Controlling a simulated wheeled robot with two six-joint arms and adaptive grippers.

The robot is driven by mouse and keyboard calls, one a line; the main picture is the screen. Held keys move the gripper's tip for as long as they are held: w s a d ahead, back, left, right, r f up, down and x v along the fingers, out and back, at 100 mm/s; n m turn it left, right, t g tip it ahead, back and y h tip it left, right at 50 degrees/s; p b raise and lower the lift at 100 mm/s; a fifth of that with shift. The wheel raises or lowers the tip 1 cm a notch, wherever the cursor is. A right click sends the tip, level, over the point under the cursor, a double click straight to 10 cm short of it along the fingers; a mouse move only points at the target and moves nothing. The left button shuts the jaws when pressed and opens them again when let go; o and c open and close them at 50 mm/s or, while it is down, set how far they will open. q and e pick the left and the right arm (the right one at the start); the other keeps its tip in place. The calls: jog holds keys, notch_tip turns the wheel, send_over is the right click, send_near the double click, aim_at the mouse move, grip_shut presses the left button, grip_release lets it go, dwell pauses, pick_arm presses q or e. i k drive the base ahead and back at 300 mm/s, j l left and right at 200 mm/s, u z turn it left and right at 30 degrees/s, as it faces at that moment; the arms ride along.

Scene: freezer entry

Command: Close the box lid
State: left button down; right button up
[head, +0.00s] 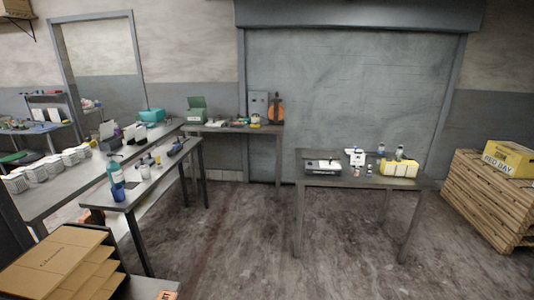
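A green box (195,115) stands on the back table, left of the middle of the head view. Its lid (197,102) appears raised at the back, so the box looks open. The box is small and far off, and its inside cannot be made out. Neither of my grippers shows in this view.
A narrow table (150,182) with bottles stands in front at left. A table (365,181) with small goods stands at right, near wooden pallets (490,200). Cardboard (60,262) lies at near left. The middle floor is clear.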

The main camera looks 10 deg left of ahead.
aim_at(195, 102)
jog(key=i+u, duration=0.1)
jog(key=i, duration=0.55)
jog(key=i+u, duration=0.15)
jog(key=i, duration=0.5)
jog(key=i+l+u, duration=0.1)
jog(key=i, duration=0.55)
jog(key=i+l+u, duration=0.1)
jog(key=i+l, duration=0.2)
jog(key=i, duration=0.3)
jog(key=i+j, duration=0.2)
jog(key=i, duration=0.45)
jog(key=i+j+u, duration=0.15)
jog(key=i, duration=0.5)
jog(key=i+j, duration=0.2)
jog(key=i, duration=0.45)
jog(key=i+j+u, duration=0.1)
jog(key=i, duration=0.55)
